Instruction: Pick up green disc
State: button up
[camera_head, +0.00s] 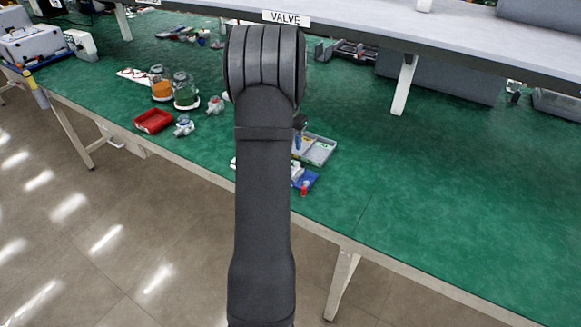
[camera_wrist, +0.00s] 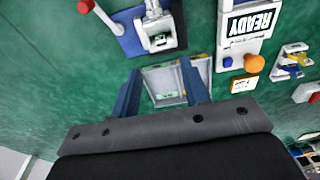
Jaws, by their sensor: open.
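My gripper (camera_wrist: 160,70) is open in the wrist view, with its two blue fingers spread apart. Between and behind the fingers is a grey tray (camera_wrist: 151,78), partly hidden by the right finger. Small green items (camera_wrist: 168,94) lie in it, too small and too covered to tell whether one is the green disc. Nothing is seen held between the fingers. In the head view my arm hides most of the gripper, and the grey tray (camera_head: 331,153) shows just right of the arm.
A blue base (camera_wrist: 130,42) with a grey fixture and a red-knobbed lever stands beside the tray. A READY panel (camera_wrist: 240,45) with an orange knob is to the right. In the head view, glass canisters (camera_head: 185,92) and a red tray (camera_head: 153,121) stand left; green table at right is clear.

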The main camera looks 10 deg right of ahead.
jog(key=f, duration=0.7)
jog(key=shift+w+f, duration=0.2)
grip_shut()
